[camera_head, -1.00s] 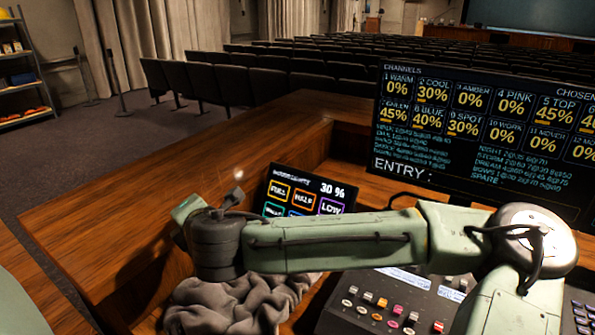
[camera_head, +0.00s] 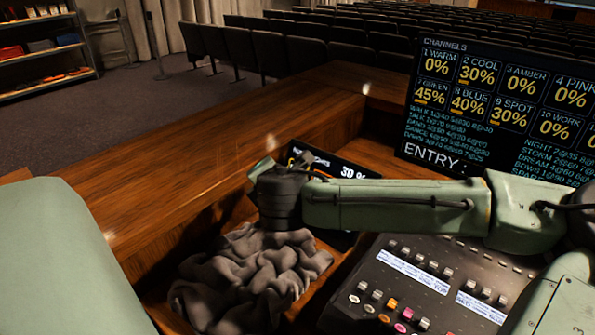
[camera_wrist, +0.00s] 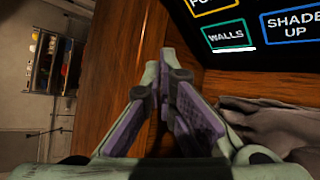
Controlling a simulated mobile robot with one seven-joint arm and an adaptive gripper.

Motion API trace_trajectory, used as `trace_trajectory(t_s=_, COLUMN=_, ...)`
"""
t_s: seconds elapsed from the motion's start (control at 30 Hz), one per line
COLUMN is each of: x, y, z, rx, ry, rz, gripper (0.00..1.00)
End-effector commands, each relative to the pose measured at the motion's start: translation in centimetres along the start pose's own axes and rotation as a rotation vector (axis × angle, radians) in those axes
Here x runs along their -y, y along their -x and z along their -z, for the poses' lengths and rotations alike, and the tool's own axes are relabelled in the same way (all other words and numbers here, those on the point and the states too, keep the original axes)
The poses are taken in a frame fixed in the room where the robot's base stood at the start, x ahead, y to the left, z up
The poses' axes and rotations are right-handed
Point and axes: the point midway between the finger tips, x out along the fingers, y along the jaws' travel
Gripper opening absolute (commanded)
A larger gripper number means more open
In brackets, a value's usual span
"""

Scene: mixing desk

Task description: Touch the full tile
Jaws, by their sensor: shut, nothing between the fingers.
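The full tile (camera_wrist: 214,3) is a yellow-outlined box on a dark touch panel (camera_wrist: 265,68). The wrist view's top edge cuts it, so only part of its lettering shows. The green-outlined WALLS tile (camera_wrist: 226,36) sits below it, with a white bar under it. My gripper (camera_wrist: 158,62) is shut and empty, left of the panel's tiles, with brown wood behind its fingers. Whether the fingers touch anything cannot be told.
The blue SHADE UP tile (camera_wrist: 295,28) is right of WALLS. A crumpled grey cloth (camera_head: 250,275) lies below my wrist. A mixing console (camera_head: 425,280) is to the right, with a channel monitor (camera_head: 490,105) behind it. A wooden ledge (camera_head: 190,160) runs along the left.

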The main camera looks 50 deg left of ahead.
Motion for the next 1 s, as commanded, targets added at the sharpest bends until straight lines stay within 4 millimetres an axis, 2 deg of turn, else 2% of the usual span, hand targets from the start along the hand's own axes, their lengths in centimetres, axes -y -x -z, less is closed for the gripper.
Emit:
trace_trajectory(t_s=0.3, x=2.5, y=-3.2, z=-2.3, rx=0.003, ry=0.0, rz=0.001, gripper=0.0)
trace_trajectory(t_s=0.5, x=3.3, y=-4.5, z=-3.3, rx=0.0, ry=-0.002, rz=-0.001, gripper=0.0)
trace_trajectory(t_s=1.0, x=3.6, y=-4.9, z=-3.6, rx=0.0, ry=0.0, rz=-0.001, gripper=0.0)
